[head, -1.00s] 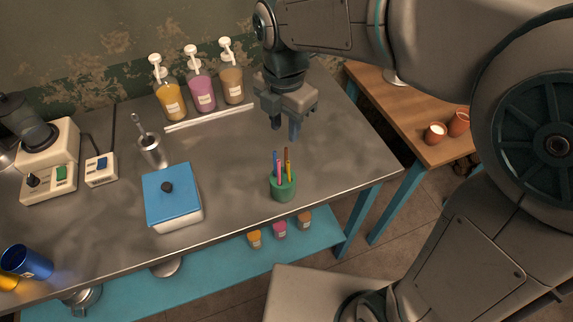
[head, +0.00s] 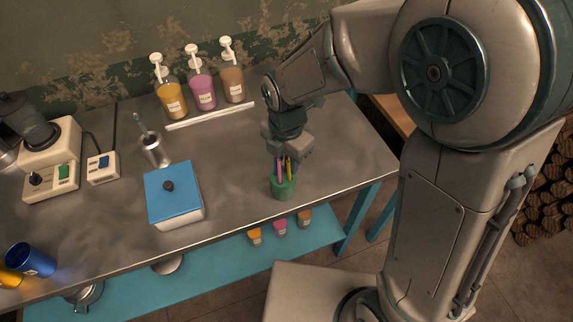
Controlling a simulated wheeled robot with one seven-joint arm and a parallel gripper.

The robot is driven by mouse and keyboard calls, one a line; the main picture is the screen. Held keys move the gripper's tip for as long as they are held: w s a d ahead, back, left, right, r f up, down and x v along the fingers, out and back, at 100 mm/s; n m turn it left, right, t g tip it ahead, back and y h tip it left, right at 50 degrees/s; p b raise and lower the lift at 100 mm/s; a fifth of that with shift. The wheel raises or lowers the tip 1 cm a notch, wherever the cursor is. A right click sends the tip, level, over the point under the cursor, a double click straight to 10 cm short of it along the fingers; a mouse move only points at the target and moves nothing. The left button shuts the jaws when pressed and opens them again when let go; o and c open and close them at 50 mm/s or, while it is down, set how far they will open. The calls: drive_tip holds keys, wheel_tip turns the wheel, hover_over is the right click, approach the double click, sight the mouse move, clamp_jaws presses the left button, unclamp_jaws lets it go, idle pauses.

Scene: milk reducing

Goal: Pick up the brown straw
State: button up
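A small green cup (head: 283,188) stands near the front right of the metal counter and holds several thin coloured straws upright. A pink straw (head: 279,171) and an orange-brown straw (head: 289,169) show above its rim. The brown straw is hard to tell from its neighbours at this size, and the straw tops are hidden by my gripper. My gripper (head: 286,164) points down directly over the cup. Its fingers stand apart, with straws showing between them. I cannot make out contact with any straw.
A white box with a blue lid (head: 172,192) stands left of the cup. Three pump bottles (head: 202,90) stand at the back behind a white strip (head: 210,116). A metal cup with a utensil (head: 154,150) is at the left. The counter around the green cup is clear.

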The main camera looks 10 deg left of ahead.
clamp_jaws()
